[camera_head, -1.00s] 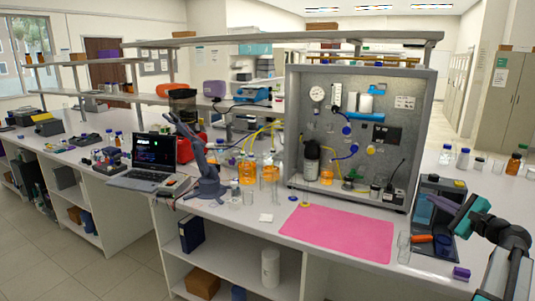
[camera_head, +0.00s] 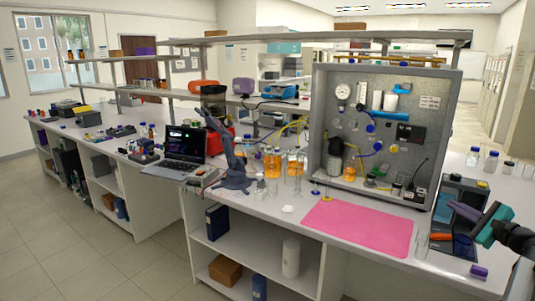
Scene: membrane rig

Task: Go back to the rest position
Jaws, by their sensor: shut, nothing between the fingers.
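My gripper (camera_head: 461,211), with a teal body and purple fingers, is at the lower right. Its fingers are together and hold nothing. It points left, in front of the dark tray (camera_head: 466,184) on the bench, and hides part of it. My arm comes in from the right edge of the picture. I cannot tell the height of the gripper above the bench.
A pink mat (camera_head: 358,228) lies left of the gripper, with a grey rig panel (camera_head: 325,107) behind it. Clear glassware (camera_head: 421,244) and a small purple block (camera_head: 479,271) are near the gripper. Orange-filled bottles (camera_head: 272,163) and a laptop (camera_head: 183,147) stand farther left. Floor (camera_head: 90,230) is open at left.

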